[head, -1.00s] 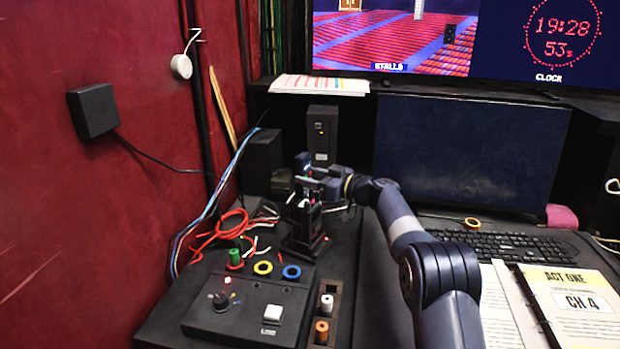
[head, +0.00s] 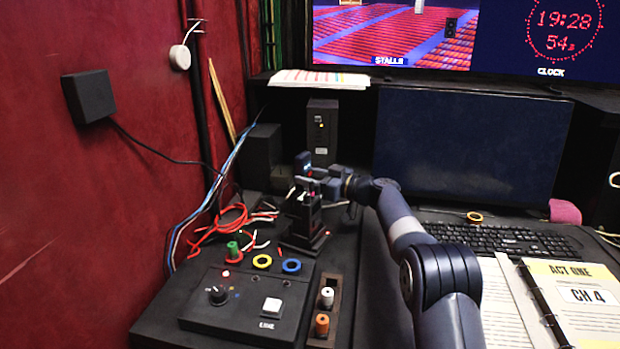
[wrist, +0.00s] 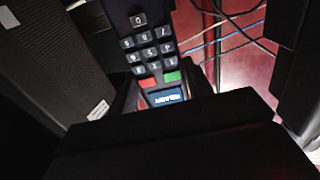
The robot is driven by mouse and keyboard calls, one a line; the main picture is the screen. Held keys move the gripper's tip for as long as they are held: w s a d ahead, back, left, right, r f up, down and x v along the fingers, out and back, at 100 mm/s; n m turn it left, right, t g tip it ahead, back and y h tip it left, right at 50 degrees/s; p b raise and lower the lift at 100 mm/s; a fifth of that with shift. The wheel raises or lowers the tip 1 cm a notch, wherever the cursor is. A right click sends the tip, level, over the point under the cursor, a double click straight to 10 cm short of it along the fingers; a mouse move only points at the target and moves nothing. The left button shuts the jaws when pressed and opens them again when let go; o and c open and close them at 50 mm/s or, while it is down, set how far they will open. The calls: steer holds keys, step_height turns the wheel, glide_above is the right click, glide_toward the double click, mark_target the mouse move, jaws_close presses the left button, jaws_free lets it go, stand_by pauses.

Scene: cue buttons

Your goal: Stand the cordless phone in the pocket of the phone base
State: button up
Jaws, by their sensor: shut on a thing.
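The cordless phone (head: 303,162) is a dark handset, held roughly upright at the back left of the desk in the head view. In the wrist view the phone (wrist: 155,50) shows its keypad, a red key, a green key and a small lit screen, upside down. My gripper (head: 315,180) is shut on the phone. The phone base (head: 303,236) is a dark stand with a small red light, directly below the phone and gripper. The pocket is hidden, and I cannot tell whether the phone's lower end is inside it or above it.
A control box (head: 245,305) with a knob and a white button stands in front. Coloured rings and a rack (head: 336,300) with spools lie nearby. Red cables (head: 222,222) run left of the base. A black speaker-like box (head: 322,135) stands behind. A keyboard (head: 505,240) and binder are right.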

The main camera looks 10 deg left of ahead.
steer(key=shift+f+b, duration=0.7)
steer(key=shift+b, duration=0.1)
steer(key=shift+r, duration=0.1)
steer(key=o, duration=1.2)
steer(key=shift+c, duration=0.2)
step_height(320, 180, up, 10)
steer(key=p, duration=0.1)
step_height(320, 180, down, 9)
